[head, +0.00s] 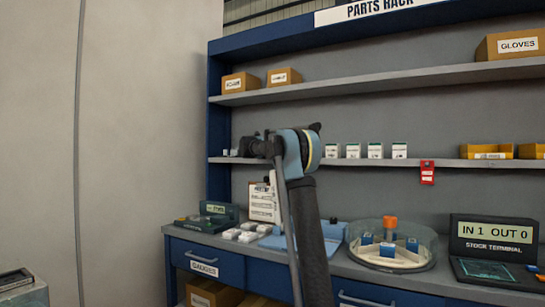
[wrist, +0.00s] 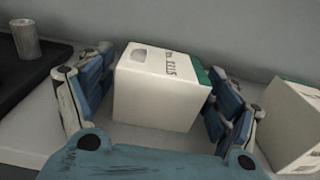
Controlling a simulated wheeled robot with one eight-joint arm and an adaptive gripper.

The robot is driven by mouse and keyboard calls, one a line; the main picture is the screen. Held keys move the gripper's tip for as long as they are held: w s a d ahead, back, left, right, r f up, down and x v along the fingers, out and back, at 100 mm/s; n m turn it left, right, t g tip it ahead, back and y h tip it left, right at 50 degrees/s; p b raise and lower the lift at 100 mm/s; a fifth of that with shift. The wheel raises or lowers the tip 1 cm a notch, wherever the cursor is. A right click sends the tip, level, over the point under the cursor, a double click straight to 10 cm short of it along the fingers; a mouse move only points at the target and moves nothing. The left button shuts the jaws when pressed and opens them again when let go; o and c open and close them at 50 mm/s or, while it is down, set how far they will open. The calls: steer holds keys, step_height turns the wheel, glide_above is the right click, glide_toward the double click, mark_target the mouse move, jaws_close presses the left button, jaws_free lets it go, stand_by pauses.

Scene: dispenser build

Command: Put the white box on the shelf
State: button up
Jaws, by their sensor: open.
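In the wrist view, my gripper (wrist: 158,80) is open, with one finger on each side of a white box (wrist: 155,98). The box has a green end and dark printing that appears upside down. It rests on a pale surface. The left finger is close to its side and the right finger is near the green end; I cannot tell whether either touches. In the head view, my arm crosses in front of the rack, and I cannot make out the fingers or this box clearly. The middle shelf (head: 450,162) holds several small white boxes (head: 375,151).
Another white box (wrist: 292,125) stands close to the right finger. A grey cylinder (wrist: 25,40) stands on a dark surface at the left. On the counter are a round clear-walled dispenser (head: 428,250), a stock terminal (head: 495,240) and a clipboard (head: 262,203). A red tag (head: 427,173) hangs from the shelf.

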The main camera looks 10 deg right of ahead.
steer(key=v, duration=1.2)
